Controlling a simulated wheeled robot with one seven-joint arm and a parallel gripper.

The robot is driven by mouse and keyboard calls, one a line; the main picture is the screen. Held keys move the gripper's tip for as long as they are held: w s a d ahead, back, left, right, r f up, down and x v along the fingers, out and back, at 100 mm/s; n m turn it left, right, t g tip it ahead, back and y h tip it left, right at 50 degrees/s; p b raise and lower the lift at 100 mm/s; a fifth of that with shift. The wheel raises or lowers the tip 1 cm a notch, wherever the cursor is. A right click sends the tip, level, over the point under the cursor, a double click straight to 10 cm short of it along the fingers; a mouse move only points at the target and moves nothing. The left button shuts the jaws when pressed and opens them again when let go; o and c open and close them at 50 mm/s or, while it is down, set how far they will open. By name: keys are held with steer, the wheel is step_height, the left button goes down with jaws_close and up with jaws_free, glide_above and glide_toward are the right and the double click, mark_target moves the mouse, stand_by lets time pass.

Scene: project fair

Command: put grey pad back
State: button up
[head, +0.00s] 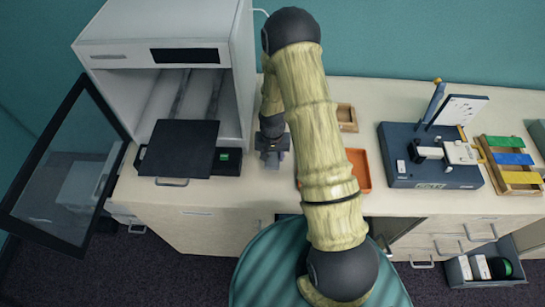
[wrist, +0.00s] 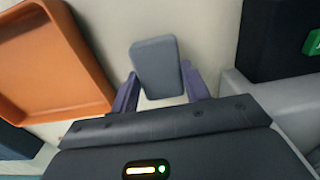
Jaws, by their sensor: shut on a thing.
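The grey pad (wrist: 158,66) is a small rounded grey block between my gripper's two purple fingers in the wrist view. My gripper (wrist: 160,92) is shut on it, and the pale counter shows behind. In the head view my gripper (head: 272,158) is over the counter, between the dark box with a green patch and the orange tray; the pad cannot be made out there. The orange tray (wrist: 50,62) is empty where it shows in the wrist view; in the head view the tray (head: 359,168) is partly hidden by my arm.
A white cabinet (head: 243,60) with an open glass door (head: 70,170) and a pulled-out dark tray (head: 180,145) stands left. A dark blue device (head: 400,160), a small wooden tray (head: 347,116) and a rack of coloured strips (head: 512,158) are right. An open drawer (head: 460,272) holds items.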

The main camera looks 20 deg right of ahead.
mark_target(272, 156)
steer(key=shift+f, duration=1.15)
steer(key=shift+f, duration=0.15)
steer(key=o, duration=0.9)
steer(key=shift+o, duration=0.2)
steer(key=shift+w+r, duration=0.1)
steer(key=shift+r, duration=0.2)
step_height(272, 156, up, 10)
steer(key=b, duration=0.3)
steer(key=shift+r, duration=0.9)
